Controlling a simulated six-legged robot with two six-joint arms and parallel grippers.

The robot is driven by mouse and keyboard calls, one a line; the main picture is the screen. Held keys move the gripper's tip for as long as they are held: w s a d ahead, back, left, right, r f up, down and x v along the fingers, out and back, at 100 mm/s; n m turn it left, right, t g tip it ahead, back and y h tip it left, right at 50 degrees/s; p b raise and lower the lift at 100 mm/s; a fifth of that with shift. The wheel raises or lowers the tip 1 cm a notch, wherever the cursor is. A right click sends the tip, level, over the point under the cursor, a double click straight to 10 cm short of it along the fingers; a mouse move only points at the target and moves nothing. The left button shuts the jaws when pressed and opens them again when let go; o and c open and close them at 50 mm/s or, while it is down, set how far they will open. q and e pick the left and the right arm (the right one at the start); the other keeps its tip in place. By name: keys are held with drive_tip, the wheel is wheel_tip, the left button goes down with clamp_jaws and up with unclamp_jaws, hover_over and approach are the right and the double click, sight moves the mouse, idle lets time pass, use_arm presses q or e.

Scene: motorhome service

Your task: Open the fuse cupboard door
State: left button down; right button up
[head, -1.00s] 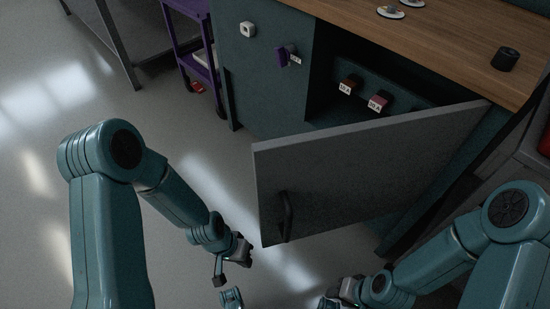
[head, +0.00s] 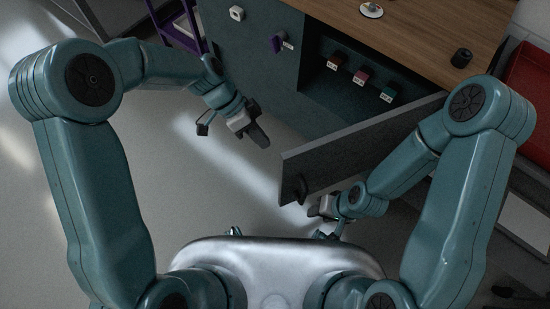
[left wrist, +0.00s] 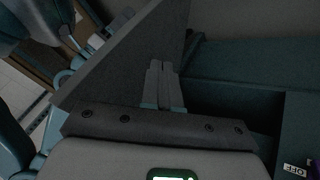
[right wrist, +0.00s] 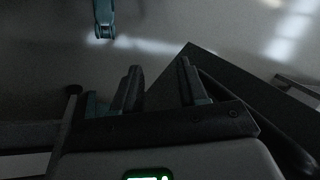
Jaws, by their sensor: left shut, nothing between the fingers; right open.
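The grey fuse cupboard door (head: 345,145) stands swung out from the cupboard, hinged on the right, with its free edge towards me. Its dark handle (head: 299,188) is near the free edge. The cupboard interior (head: 318,85) shows behind it. My left gripper (head: 258,135) is shut and empty, left of the door's free edge in the head view. In the left wrist view, its closed fingers (left wrist: 165,85) appear in front of the grey door panel (left wrist: 115,70). My right gripper (right wrist: 160,80) is open beside the door's edge and handle; I cannot tell whether it touches.
Several labelled fuses (head: 361,76) sit inside the cupboard. The wooden worktop (head: 425,30) carries a black cylinder (head: 461,58). Floor left of the door is clear.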

use_arm(q)
drive_tip(key=s+d+f, duration=0.3)
drive_tip(key=s+d, duration=0.1)
drive_tip(key=shift+s+d+f, duration=0.2)
drive_tip(key=shift+s+f, duration=0.2)
drive_tip(key=shift+s, duration=0.1)
